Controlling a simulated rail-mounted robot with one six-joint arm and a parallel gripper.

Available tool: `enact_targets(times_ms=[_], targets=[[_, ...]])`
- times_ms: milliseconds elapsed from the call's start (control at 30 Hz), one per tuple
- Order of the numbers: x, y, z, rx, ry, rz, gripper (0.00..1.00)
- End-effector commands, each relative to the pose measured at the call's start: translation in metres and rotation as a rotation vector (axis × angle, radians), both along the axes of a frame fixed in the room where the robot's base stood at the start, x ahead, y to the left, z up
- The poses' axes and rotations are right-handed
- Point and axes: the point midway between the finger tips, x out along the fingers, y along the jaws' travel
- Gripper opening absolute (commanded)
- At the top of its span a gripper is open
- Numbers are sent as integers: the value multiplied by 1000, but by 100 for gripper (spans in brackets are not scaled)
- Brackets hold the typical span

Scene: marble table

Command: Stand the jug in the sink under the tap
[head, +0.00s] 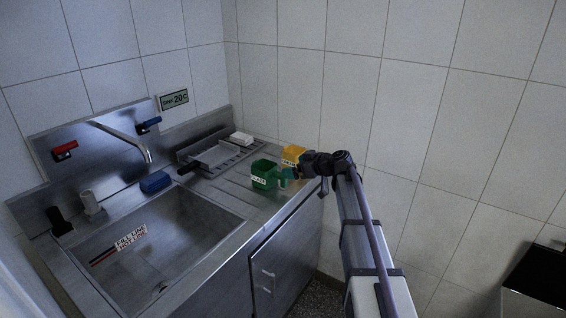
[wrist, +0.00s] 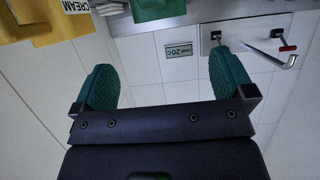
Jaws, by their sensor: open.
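A green square jug (head: 264,174) with a white label stands on the steel drainboard right of the sink; its underside part shows at the top of the wrist view (wrist: 157,10). A yellow jug (head: 293,155) stands behind it, and its label reads CREAM in the wrist view (wrist: 42,20). My gripper (head: 287,174) is at the right side of the green jug, its teal fingers open with nothing between them in the wrist view (wrist: 165,80). I cannot tell whether a finger touches the jug. The sink (head: 190,222) is empty, with the tap (head: 128,139) over its back edge.
A blue sponge-like block (head: 155,182) lies on the sink's back rim. A rack (head: 212,158) with a white block (head: 241,138) is behind the drainboard. A white bottle (head: 90,203) and a black item (head: 58,221) stand at the left rim.

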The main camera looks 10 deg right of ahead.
Motion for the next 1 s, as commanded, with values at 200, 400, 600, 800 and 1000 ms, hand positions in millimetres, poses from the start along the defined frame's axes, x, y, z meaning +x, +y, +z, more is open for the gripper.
enact_targets(times_ms=[200,400,600,800,1000], targets=[[-8,-7,4,0,0,1,100],[-23,6,-3,-4,50,10,100],[-176,86,-65,-128,596,-45,100],[-340,90,-103,-382,1074,-489,100],[-363,80,-104,-438,1134,-649,94]])
